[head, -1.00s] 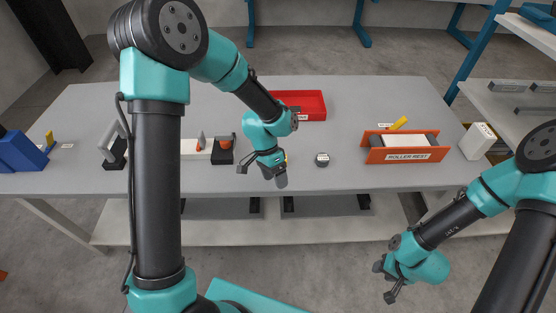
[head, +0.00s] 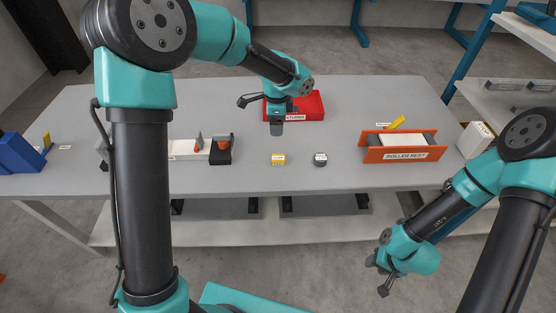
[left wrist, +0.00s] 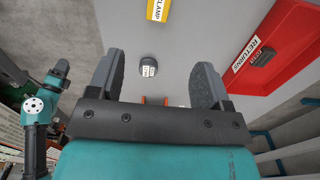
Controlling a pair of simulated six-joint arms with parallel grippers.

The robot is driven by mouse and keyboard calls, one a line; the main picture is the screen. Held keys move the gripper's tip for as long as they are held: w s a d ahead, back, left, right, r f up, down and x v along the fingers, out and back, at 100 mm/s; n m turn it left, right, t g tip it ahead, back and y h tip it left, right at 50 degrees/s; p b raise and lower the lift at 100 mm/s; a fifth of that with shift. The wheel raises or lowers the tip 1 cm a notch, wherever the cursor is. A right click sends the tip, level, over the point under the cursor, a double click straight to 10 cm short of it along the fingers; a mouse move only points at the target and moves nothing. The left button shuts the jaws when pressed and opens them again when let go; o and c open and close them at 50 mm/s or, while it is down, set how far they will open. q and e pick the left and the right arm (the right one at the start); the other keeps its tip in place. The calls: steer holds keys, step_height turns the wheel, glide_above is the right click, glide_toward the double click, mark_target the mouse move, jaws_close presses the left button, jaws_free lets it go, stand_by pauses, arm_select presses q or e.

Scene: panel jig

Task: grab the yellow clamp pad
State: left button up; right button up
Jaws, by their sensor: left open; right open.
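The yellow clamp pad (head: 278,159) is a small block with a white label, lying on the grey table in front of the red tray. It also shows at the top edge of the left wrist view (left wrist: 158,10), partly cut off. My left gripper (head: 260,115) is open and empty, above the table by the red tray and behind the pad. In the left wrist view its two fingers (left wrist: 157,82) are wide apart with nothing between them touching either. My right gripper (head: 379,277) is open and empty, low in front of the table's front edge.
A dark round piece (head: 320,159) lies just right of the pad. The red returns tray (head: 314,113) is behind. An orange roller rest (head: 403,155) stands at right, a black-based clamp fixture (head: 221,151) at left. The table in front of the pad is clear.

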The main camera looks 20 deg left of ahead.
arm_select(q)
glide_above(277, 158)
step_height(277, 158, down, 11)
steer(key=shift+w+a+f, duration=0.1)
steer(key=shift+w+f, duration=0.05)
stand_by(0.4)
steer(key=shift+f, duration=2.6)
steer(key=c, duration=1)
steer(key=shift+r, duration=0.1)
